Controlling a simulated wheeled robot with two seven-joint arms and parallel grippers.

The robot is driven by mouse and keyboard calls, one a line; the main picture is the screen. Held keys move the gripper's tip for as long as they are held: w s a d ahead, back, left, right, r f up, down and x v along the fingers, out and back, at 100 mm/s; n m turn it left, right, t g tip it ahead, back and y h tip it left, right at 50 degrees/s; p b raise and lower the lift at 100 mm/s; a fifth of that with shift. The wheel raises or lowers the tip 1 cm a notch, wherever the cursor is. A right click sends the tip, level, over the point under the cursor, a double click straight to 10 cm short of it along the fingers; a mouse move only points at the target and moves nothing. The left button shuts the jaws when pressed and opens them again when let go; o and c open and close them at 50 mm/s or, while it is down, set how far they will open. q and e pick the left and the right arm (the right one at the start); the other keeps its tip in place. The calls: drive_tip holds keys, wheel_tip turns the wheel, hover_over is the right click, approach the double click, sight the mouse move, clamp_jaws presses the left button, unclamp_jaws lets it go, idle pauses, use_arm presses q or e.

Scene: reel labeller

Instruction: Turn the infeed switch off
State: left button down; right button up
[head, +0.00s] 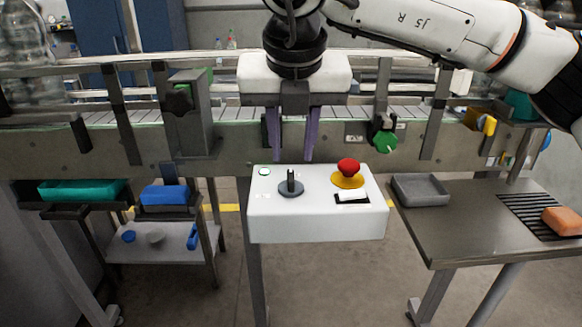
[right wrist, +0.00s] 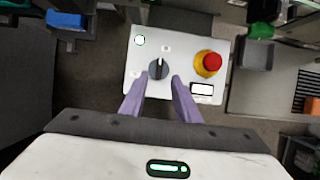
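The infeed switch is a dark rotary knob (head: 291,185) on top of a white control box (head: 318,228). In the right wrist view the knob (right wrist: 158,68) has its light pointer line running nearly straight up the picture. My right gripper (head: 292,158) points down above and behind the knob, its two purple fingers apart with nothing between them. In the right wrist view the fingertips (right wrist: 159,80) sit either side of the knob's lower edge; whether they touch it I cannot tell. My left gripper is not in view.
A red emergency button (head: 348,166) on a yellow base stands right of the knob. A white indicator (head: 264,172) with a green rim is at the box's left. The conveyor (head: 225,139) runs behind. A metal table (head: 455,225) with a grey tray (head: 420,190) stands right.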

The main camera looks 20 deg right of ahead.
sight(291, 176)
drive_tip(key=x, duration=0.6)
drive_tip(key=shift+w+f+p, duration=0.1)
drive_tip(key=shift+f+p, duration=0.25)
clamp_jaws()
